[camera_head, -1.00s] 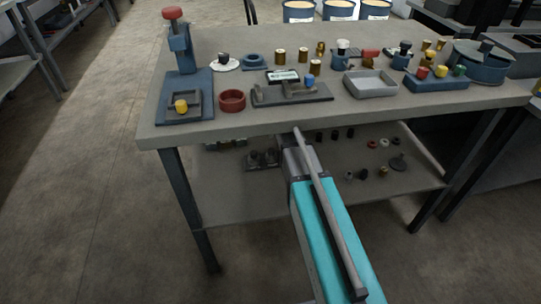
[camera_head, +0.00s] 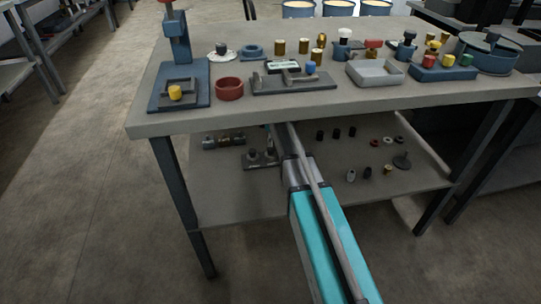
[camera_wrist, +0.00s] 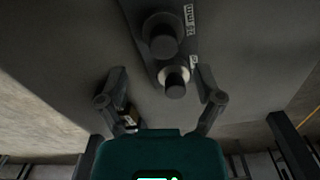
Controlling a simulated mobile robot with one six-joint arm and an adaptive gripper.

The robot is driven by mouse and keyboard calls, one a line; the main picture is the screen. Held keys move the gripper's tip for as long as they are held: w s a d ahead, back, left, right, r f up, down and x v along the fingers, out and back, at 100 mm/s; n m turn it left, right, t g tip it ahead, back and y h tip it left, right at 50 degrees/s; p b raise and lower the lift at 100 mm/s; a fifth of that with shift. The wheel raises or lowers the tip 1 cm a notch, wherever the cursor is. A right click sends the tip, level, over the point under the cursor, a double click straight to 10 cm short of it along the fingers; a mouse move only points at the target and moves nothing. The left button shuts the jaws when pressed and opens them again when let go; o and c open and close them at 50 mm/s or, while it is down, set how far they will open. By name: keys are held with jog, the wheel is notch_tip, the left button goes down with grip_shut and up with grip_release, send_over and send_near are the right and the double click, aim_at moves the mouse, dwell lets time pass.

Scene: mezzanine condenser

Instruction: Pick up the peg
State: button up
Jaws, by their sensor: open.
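Two dark round pegs stand on a dark narrow plate (camera_wrist: 135,12) with a printed millimetre label. In the wrist view the smaller peg (camera_wrist: 175,84) has a pale ring at its base and lies between the fingers, nearer the right one. The larger peg (camera_wrist: 162,36) is just beyond the fingertips. My gripper (camera_wrist: 160,72) is open and empty, a finger on each side. I cannot tell its exact height above the peg. In the head view the plate (camera_head: 262,163) is on the lower shelf, beside the end of my arm, and the fingers are not clear.
The tabletop (camera_head: 230,116) is above the lower shelf (camera_head: 225,196) and hangs over my arm. Several small pegs and rings (camera_head: 367,172) stand to the right. The front left of the shelf is clear.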

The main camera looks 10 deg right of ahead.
aim_at(271, 149)
jog(key=shift+f, duration=0.1)
dwell(0.3)
jog(key=f+b, duration=0.3)
jog(key=shift+s+f, duration=0.15)
jog(key=shift+s, duration=0.1)
jog(key=shift+f+b, duration=0.85)
jog(key=shift+b, duration=0.25)
jog(key=shift+c, duration=0.3)
grip_shut()
jog(key=shift+r, duration=0.15)
notch_tip(271, 149, up, 10)
jog(key=p, duration=1)
dwell(0.4)
